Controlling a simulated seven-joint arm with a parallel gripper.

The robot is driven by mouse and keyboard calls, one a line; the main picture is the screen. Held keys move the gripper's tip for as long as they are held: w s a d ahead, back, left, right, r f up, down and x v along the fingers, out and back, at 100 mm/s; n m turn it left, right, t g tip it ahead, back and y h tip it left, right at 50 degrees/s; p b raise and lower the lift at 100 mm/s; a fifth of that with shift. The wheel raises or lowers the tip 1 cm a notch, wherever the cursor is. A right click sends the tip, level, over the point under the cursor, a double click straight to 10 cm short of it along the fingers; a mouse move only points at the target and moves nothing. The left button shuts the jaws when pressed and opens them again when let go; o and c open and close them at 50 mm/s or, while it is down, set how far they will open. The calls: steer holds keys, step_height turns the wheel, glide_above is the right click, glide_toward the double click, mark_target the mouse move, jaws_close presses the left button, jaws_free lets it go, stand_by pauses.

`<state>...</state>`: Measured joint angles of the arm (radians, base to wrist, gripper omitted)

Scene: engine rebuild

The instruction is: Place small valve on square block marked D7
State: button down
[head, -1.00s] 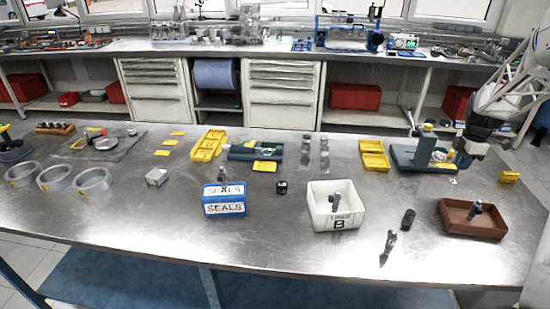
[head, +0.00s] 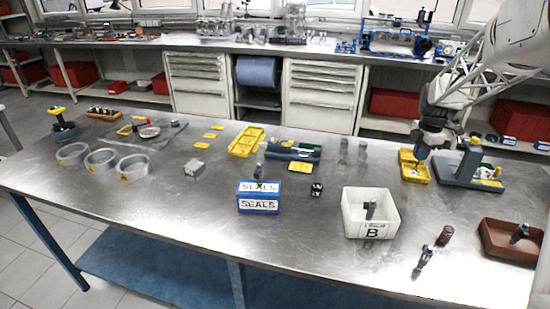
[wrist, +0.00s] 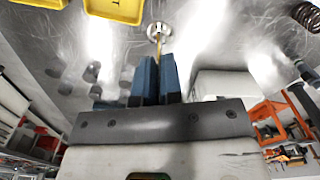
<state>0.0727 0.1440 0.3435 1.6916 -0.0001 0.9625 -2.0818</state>
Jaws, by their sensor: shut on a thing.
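My gripper (head: 422,154) is shut on a small valve. In the wrist view the valve's round pale head (wrist: 159,30) and thin stem stick out beyond the blue fingers (wrist: 159,78). In the head view my gripper is above the yellow two-part tray (head: 408,176) at the right, just left of the grey fixture (head: 470,178). I cannot read D7 on either.
A blue SEALS box (head: 259,204), a white bin marked B (head: 368,228) and a brown tray (head: 500,245) stand along the front. Grey rings (head: 101,160) stand at left. Bare metal lies around the grey block.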

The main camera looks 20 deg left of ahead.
steer(key=s+a+r+n, duration=0.1)
steer(key=s+a+n, duration=0.2)
steer(key=a, duration=1.5)
steer(key=s+a+n, duration=0.2)
steer(key=a+n, duration=0.2)
steer(key=a, duration=1.4)
steer(key=s+a+n, duration=0.2)
steer(key=s+a, duration=0.4)
steer(key=a, duration=0.3)
steer(key=s+a+r+n, duration=0.1)
steer(key=s+a+n, duration=0.1)
steer(key=s+a, duration=0.4)
steer(key=s+a+n, duration=0.2)
steer(key=s+a, duration=0.4)
steer(key=a, duration=0.6)
steer(key=shift+a+r, duration=0.15)
steer(key=shift+a, duration=0.05)
steer(key=w+a+f, duration=0.1)
steer(key=w+a, duration=0.9)
steer(key=shift+w+a+f, duration=0.2)
steer(key=shift+w+a, duration=0.1)
steer(key=shift+a, duration=0.05)
